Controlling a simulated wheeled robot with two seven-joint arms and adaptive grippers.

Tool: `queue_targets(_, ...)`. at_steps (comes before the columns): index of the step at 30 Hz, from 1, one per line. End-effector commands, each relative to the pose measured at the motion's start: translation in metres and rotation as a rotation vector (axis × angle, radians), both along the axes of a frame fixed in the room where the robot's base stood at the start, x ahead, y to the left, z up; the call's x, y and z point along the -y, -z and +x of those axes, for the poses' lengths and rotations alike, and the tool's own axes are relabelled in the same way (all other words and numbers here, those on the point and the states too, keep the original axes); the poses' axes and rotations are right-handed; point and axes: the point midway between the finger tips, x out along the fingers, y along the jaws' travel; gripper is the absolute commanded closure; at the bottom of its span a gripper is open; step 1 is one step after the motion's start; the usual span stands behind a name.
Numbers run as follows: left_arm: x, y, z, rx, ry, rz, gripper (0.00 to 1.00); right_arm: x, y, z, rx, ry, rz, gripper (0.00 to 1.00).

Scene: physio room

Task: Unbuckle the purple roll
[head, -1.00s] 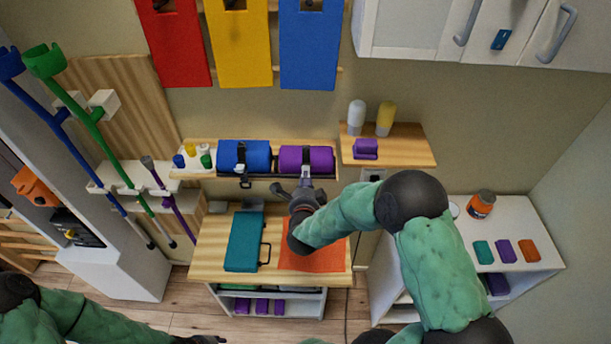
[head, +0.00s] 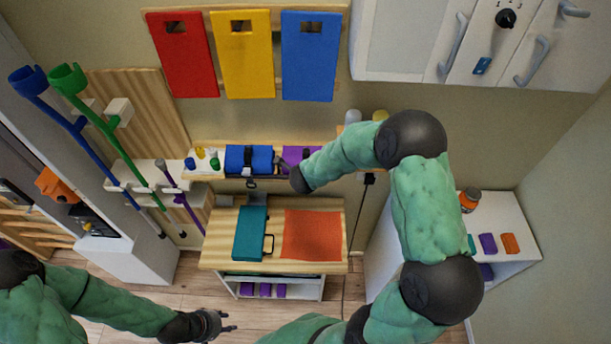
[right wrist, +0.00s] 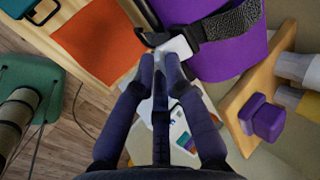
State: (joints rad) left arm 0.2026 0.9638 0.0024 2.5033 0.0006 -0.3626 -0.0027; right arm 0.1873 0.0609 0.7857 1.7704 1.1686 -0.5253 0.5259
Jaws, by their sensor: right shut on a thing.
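The purple roll (head: 293,153) lies on the wall shelf, right of the blue roll (head: 238,158); my right forearm partly covers it in the head view. In the right wrist view the purple roll (right wrist: 228,52) has a dark strap (right wrist: 232,22) across it and a black buckle (right wrist: 152,38). My right gripper (right wrist: 167,62) is shut on the strap's pale end (right wrist: 178,45), close to the roll. Its fingertips are hard to make out in the head view. My left gripper (head: 228,321) is open and empty, low in front of the bench.
The wooden bench (head: 335,258) below holds a teal case (head: 251,233) and an orange mat (head: 312,235). A small purple block (right wrist: 264,118) and bottles stand on the adjoining shelf. Crutches (head: 105,130) hang at left. A white cabinet (head: 400,40) is overhead.

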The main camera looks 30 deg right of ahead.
Motion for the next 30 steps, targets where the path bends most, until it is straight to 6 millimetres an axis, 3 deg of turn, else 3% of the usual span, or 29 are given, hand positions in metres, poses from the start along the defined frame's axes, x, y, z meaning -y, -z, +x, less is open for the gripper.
queue_targets(30,0.000,-0.008,0.000,0.000,0.000,0.000,0.63,0.005,-0.017,0.007,-0.352,0.003,0.215,1.00)
